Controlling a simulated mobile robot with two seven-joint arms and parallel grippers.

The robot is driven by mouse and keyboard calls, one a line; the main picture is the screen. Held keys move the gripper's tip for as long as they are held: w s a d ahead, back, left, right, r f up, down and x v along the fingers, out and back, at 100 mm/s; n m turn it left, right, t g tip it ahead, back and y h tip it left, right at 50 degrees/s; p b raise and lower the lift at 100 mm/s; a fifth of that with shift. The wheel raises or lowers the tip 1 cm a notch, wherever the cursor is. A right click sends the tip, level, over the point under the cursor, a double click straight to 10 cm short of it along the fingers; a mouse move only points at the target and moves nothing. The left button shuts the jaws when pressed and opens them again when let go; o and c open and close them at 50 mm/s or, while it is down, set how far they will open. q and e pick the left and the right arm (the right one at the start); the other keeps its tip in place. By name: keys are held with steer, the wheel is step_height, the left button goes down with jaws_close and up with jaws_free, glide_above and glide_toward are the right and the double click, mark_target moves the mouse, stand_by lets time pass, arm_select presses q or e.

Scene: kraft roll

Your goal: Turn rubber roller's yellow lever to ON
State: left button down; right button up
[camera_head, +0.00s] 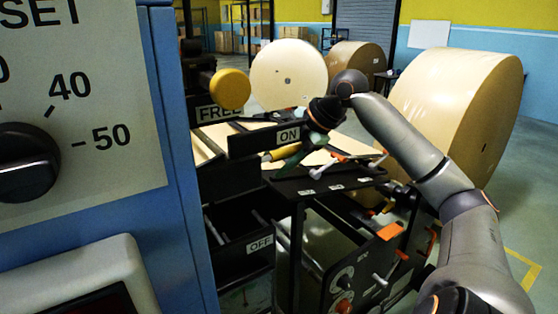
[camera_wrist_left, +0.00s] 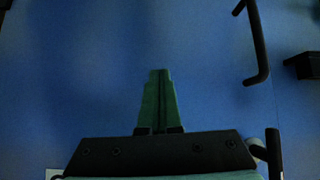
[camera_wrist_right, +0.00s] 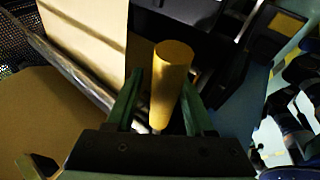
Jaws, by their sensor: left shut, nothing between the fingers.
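The yellow lever (camera_head: 281,153) of the rubber roller sticks out just below the ON label (camera_head: 288,136) in the head view. The OFF label (camera_head: 260,245) is well below it. My right gripper (camera_head: 292,163) is at the lever. In the right wrist view the yellow handle (camera_wrist_right: 170,82) stands between the two green fingers of the right gripper (camera_wrist_right: 161,84). A gap shows on the left side, so the fingers look open around it. My left gripper (camera_wrist_left: 158,75) is shut and empty in front of a blue surface, outside the head view.
A blue cabinet with a dial panel (camera_head: 95,150) fills the left of the head view. A round yellow knob (camera_head: 230,85) is near the FREE label (camera_head: 218,112). A large kraft roll (camera_head: 455,100) stands behind my right arm. Black bent handles (camera_wrist_left: 257,50) are near my left gripper.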

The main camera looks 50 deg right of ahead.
steer(key=shift+f, duration=0.15)
steer(key=shift+s, duration=0.1)
steer(key=shift+s+r, duration=0.2)
steer(key=shift+r, duration=0.15)
steer(key=v, duration=1.1)
steer(key=shift+s+d+r+b, duration=0.2)
steer(key=shift+r+b, duration=0.05)
steer(key=shift+b, duration=0.15)
